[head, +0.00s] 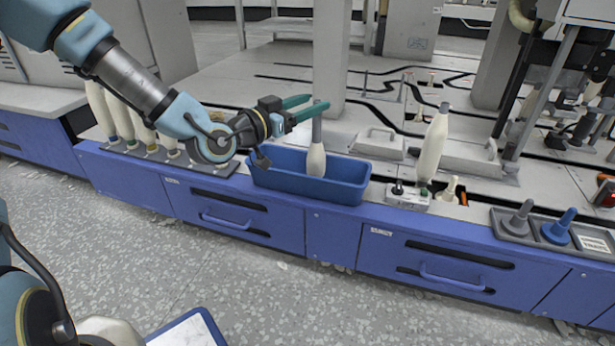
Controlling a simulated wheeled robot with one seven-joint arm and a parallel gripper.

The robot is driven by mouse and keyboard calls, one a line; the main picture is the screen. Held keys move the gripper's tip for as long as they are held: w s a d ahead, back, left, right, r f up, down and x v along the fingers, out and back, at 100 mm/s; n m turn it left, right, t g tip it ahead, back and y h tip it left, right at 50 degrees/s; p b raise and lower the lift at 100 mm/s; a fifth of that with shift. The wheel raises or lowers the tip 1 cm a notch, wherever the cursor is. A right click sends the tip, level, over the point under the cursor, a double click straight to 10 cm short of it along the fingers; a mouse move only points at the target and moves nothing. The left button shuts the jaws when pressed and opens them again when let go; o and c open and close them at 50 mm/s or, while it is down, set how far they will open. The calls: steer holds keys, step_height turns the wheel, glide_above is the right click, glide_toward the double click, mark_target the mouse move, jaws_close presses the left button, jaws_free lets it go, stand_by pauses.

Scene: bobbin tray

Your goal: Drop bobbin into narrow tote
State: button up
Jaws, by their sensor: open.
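A bobbin with cream yarn and a grey top (316,160) stands upright inside the narrow blue tote (340,193). The tote sits on the blue cabinet ledge near the middle of the head view. My gripper (314,108) reaches in from the left with its green fingers at the bobbin's grey upper part. The fingers are open, one on the far side and one on the near side as pictured. I cannot tell whether either finger touches the bobbin. The bobbin's base is hidden by the tote's front wall.
Several cream bobbins (142,128) stand on a grey rack at the left. Another bobbin (433,145) stands right of the tote, beside a small control box (408,196). A grey tray (585,240) with cones lies at the right. Machine panels stand behind the ledge.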

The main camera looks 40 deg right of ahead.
steer(key=a+p, duration=0.2)
steer(key=a, duration=0.6)
steer(key=shift+s+a, duration=0.25)
steer(key=shift+s, duration=0.2)
